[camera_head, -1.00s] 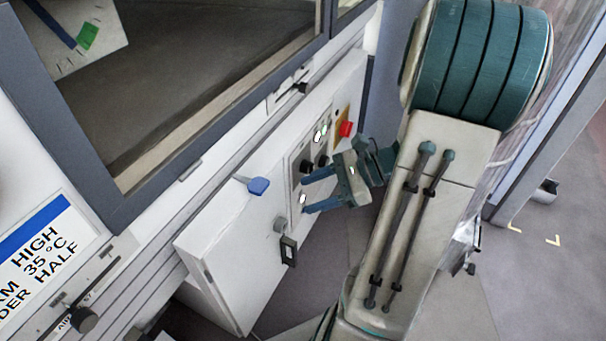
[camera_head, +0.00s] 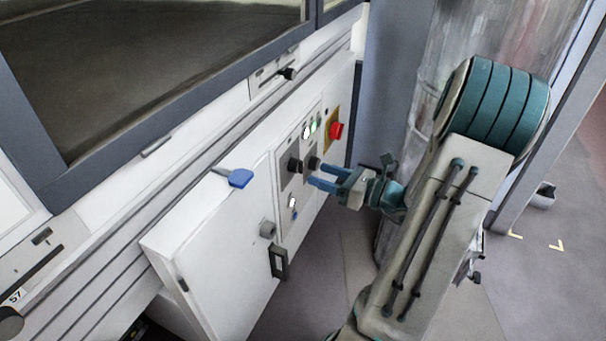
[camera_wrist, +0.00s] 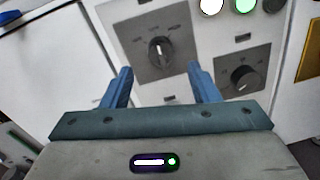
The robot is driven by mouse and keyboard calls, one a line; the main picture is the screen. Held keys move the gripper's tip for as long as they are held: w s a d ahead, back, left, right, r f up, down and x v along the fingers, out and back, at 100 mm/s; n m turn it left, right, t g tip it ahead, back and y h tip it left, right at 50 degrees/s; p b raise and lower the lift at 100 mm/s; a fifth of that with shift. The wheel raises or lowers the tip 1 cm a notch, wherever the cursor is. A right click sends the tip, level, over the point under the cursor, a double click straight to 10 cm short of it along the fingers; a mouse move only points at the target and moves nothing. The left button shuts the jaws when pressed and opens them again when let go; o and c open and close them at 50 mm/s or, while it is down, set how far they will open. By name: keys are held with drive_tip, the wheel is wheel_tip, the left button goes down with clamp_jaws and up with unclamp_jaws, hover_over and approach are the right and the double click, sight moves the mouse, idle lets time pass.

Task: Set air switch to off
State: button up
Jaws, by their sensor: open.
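A white control panel carries two black rotary knobs on grey plates. In the wrist view one knob (camera_wrist: 160,50) lies ahead of and between my fingers, its white mark pointing roughly up. The other knob (camera_wrist: 242,78) is to the right, outside the fingers. In the head view the two knobs show as a left knob (camera_head: 293,165) and a right knob (camera_head: 313,163). The labels are too small to read, so I cannot tell which is the air switch. My gripper (camera_head: 316,175), also in the wrist view (camera_wrist: 162,80), is open and empty, its blue fingers pointing at the panel.
A red button (camera_head: 336,131) on a yellow plate and lit round lamps (camera_wrist: 244,4) sit near the knobs. A black latch (camera_head: 278,261) hangs on the cabinet front.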

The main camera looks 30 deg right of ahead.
sight(303, 169)
drive_tip(key=shift+b+x, duration=0.55)
drive_tip(key=shift+x, duration=2.2)
drive_tip(key=c, duration=1)
drive_tip(key=shift+a, duration=0.1)
